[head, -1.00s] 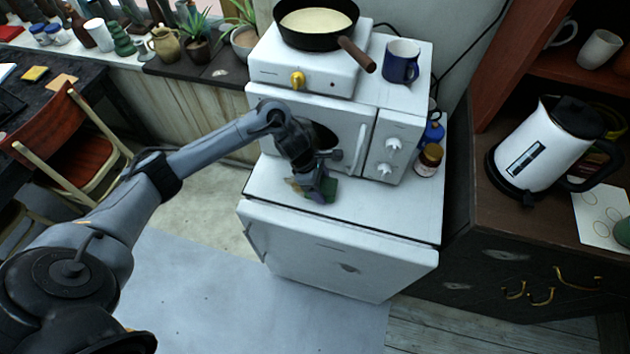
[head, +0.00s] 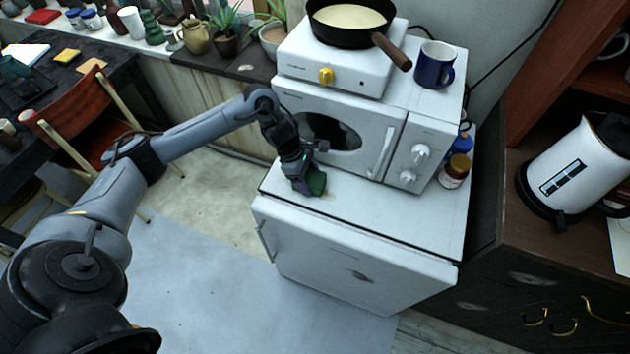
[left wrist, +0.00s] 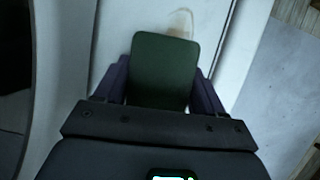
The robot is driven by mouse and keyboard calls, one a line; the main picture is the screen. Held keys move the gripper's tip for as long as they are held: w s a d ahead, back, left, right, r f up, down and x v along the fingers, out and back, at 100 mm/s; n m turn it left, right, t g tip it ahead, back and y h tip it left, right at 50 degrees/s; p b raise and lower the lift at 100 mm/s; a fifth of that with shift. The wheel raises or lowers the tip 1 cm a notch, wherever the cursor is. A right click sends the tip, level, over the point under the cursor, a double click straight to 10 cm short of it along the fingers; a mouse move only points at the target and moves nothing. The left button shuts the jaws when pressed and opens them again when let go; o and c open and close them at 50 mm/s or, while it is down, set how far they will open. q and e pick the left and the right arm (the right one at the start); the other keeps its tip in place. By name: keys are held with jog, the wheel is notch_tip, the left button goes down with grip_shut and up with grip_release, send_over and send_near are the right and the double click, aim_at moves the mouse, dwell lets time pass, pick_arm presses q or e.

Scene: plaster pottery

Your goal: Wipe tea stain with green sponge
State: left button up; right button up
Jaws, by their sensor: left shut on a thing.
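My left gripper (head: 306,186) is shut on the green sponge (head: 317,182) at the white fridge top (head: 390,215), in front of the microwave. In the left wrist view the green sponge (left wrist: 165,70) sits between the two purple fingers of my left gripper (left wrist: 165,92). A brownish tea stain (left wrist: 181,22) shows on the white surface just beyond the sponge's far edge, partly hidden by it. Whether the sponge touches the surface I cannot tell. My right gripper is not in view.
A white microwave (head: 345,118) stands at the back of the fridge top, with a hot plate, a pan (head: 350,22) and a blue mug (head: 433,64) above. A small brown jar (head: 455,172) stands to its right. The front of the fridge top is clear.

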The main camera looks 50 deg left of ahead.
pick_arm(q)
jog(key=shift+s+a+f+b, duration=0.1)
jog(key=shift+s+a+b, duration=0.15)
jog(key=shift+a, duration=0.35)
jog(key=shift+s+a+b, duration=0.15)
jog(key=shift+s+a, duration=0.15)
jog(key=shift+a, duration=0.3)
jog(key=shift+s+a+r, duration=0.1)
jog(key=shift+a+r, duration=0.15)
notch_tip(320, 180, up, 2)
jog(key=shift+s+r+p, duration=0.1)
jog(key=shift+r+p, duration=0.15)
jog(key=shift+p, duration=0.45)
jog(key=shift+r+p, duration=0.45)
jog(key=shift+r, duration=0.3)
jog(key=shift+d+r+p, duration=0.1)
jog(key=shift+r+p, duration=1)
jog(key=shift+r, duration=0.85)
